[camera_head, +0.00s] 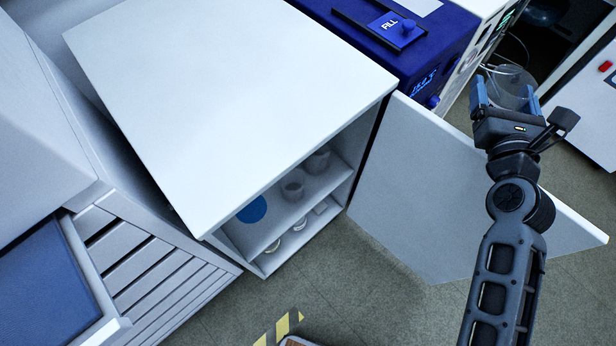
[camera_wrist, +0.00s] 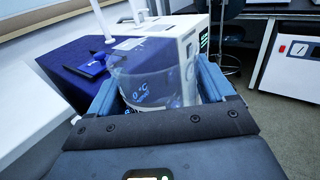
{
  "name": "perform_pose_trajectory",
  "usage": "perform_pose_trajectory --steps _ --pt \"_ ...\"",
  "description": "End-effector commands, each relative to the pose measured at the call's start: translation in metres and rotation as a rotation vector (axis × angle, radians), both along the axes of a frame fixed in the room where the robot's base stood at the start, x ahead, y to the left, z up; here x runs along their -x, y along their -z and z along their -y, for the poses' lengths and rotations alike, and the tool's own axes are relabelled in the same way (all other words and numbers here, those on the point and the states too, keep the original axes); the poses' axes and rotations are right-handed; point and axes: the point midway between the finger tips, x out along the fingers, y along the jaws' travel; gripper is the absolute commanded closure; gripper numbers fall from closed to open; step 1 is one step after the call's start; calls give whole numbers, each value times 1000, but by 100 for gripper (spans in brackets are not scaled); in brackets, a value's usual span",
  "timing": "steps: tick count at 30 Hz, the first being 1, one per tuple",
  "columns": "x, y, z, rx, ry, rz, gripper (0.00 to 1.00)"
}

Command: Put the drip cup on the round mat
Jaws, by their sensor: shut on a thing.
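My gripper (camera_head: 504,92) is at the right of the head view, raised in front of the open cabinet door. Its blue fingers are shut on a clear, see-through cup (camera_head: 513,76), which I take to be the drip cup. In the wrist view the clear cup (camera_wrist: 150,88) sits between the two fingers and the background shows through it; it looks empty. A flat blue disc (camera_head: 252,210), which looks like the round mat, lies on the upper shelf inside the cabinet, partly hidden by the cabinet's top. The cup is well apart from it.
The white cabinet (camera_head: 230,90) is open, its door (camera_head: 425,190) swung out to the right. Pale cups (camera_head: 293,187) stand on the upper shelf right of the disc, with small items below. A blue machine (camera_head: 405,40) stands behind. Floor in front is mostly clear.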

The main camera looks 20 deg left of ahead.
Motion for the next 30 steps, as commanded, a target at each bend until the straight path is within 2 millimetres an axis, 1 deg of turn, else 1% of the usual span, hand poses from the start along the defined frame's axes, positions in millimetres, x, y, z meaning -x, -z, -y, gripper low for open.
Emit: perform_pose_trajectory --steps 6,18,26,30 --pt "-8 2 11 2 45 3 48" --pt "-20 7 26 3 112 2 48" --pt "-26 11 33 2 152 3 48" --pt "-26 10 34 0 152 4 48"
